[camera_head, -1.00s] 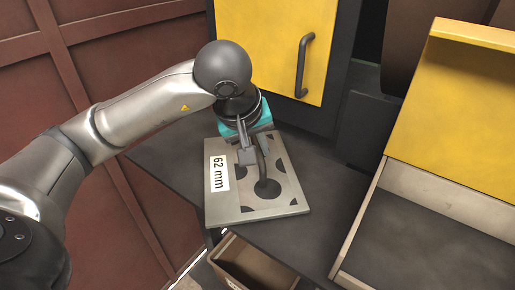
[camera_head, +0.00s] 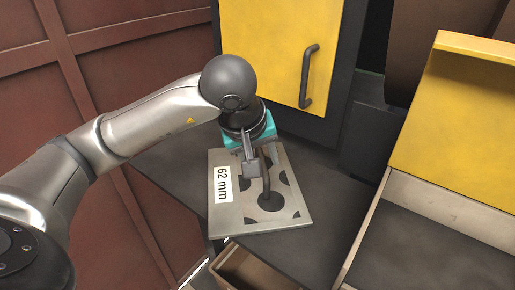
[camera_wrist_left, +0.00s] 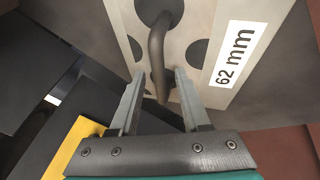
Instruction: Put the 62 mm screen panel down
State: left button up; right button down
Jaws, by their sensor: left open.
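The 62 mm screen panel (camera_head: 290,215) is a flat light plate with dark holes, a bent dark handle and a white "62 mm" label. It lies flat on the dark grey work surface (camera_head: 175,165). My left gripper (camera_head: 258,172) is at the panel's handle, over its far part. In the left wrist view the panel (camera_wrist_left: 203,85) fills the upper middle, and the handle (camera_wrist_left: 157,50) runs down to between the two fingertips. The left gripper (camera_wrist_left: 157,78) is open, with gaps between the fingers and the handle. My right gripper is not in view.
A yellow door (camera_head: 270,45) with a dark handle (camera_head: 308,75) stands behind the panel. A yellow-backed tray (camera_head: 450,110) with pale side walls is at the right. A brown bin (camera_head: 255,272) sits below the front edge. Red-brown walls (camera_head: 90,90) are at the left.

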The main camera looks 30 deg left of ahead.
pick_arm(q)
jog(key=v, duration=1.2)
jog(key=shift+p, duration=0.35)
